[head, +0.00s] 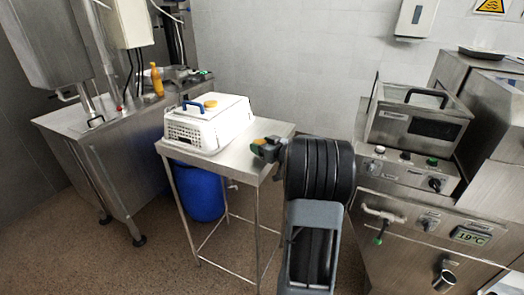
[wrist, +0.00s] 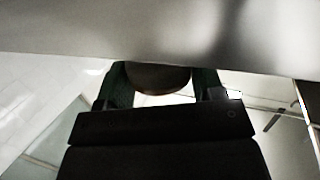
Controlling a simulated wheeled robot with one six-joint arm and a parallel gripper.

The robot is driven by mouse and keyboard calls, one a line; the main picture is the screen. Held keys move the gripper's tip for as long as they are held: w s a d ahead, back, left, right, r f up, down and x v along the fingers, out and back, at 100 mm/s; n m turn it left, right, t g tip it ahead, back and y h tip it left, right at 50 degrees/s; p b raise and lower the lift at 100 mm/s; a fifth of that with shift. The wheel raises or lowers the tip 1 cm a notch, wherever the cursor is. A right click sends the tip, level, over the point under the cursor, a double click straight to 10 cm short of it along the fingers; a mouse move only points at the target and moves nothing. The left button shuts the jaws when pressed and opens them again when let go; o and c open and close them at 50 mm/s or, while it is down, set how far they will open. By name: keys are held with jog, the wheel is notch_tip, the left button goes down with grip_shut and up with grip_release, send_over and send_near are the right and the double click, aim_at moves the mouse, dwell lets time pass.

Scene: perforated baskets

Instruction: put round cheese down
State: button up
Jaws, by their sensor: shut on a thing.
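My gripper (head: 266,149) is at the right edge of the small steel table (head: 238,150). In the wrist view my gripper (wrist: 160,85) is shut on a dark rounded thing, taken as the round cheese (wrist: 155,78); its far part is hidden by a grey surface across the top. The held cheese cannot be made out clearly in the head view. A white perforated basket (head: 190,133) stands on the table, left of my gripper and apart from it. A small orange round thing (head: 210,104) lies on its white top, beside a blue handle (head: 192,104).
The tabletop between the basket and my gripper is bare. A blue barrel (head: 200,192) stands under the table. A steel counter with an orange bottle (head: 157,80) is at left. A steel machine (head: 418,115) with knobs stands at right.

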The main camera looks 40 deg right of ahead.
jog(key=shift+f, duration=0.9)
jog(key=shift+f, duration=0.15)
jog(key=o, duration=0.9)
jog(key=shift+o, duration=0.2)
